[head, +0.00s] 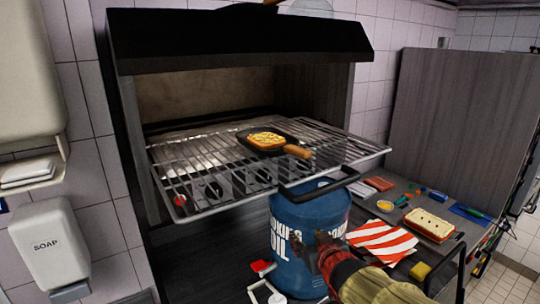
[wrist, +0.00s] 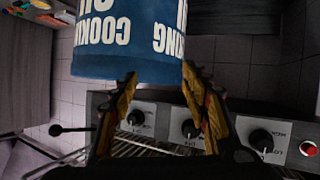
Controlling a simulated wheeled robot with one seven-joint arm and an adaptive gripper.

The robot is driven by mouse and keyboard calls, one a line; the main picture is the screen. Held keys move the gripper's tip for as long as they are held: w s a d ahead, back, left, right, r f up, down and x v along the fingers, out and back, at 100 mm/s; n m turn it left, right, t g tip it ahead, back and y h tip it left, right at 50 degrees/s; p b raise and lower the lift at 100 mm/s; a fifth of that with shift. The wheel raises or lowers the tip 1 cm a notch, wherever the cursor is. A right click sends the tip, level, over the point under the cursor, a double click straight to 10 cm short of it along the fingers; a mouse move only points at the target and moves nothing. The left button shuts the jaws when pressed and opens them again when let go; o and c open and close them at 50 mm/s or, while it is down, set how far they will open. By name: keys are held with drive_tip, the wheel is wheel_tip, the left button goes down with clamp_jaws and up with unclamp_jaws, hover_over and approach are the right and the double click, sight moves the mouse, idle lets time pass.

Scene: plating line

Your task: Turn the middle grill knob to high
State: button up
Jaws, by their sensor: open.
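The grill's control panel has three black knobs in a row under the wire rack. The middle knob (head: 240,181) shows in the head view through the rack bars, and in the wrist view (wrist: 190,128) close to the right finger. The other knobs (wrist: 137,117) (wrist: 261,140) sit on either side, with a red button (wrist: 309,148) at the end. My gripper (head: 325,242) is open, in front of a blue cooking oil container. In the wrist view its fingers (wrist: 160,76) are spread, with the container beyond the tips. No knob is between the fingertips. The middle knob's exact setting is unclear.
The blue container (head: 292,225) stands before the grill's right front. A pan (head: 256,149) with food sits on the wire rack (head: 200,150), its handle toward the front right.

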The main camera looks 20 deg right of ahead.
drive_tip(key=w+a+r+n+t+y+p, duration=0.4)
drive_tip(key=w+r+y+p, duration=0.35)
drive_tip(key=r+p, duration=0.4)
drive_tip(key=w+a+m+p, duration=0.1)
drive_tip(key=w+a, duration=0.2)
drive_tip(key=w, duration=0.4)
drive_tip(key=shift+w+f+h, duration=0.2)
drive_tip(key=shift+f+h, duration=0.15)
drive_tip(key=shift+f, duration=0.05)
drive_tip(key=shift+c, duration=0.6)
drive_tip(key=c, duration=1)
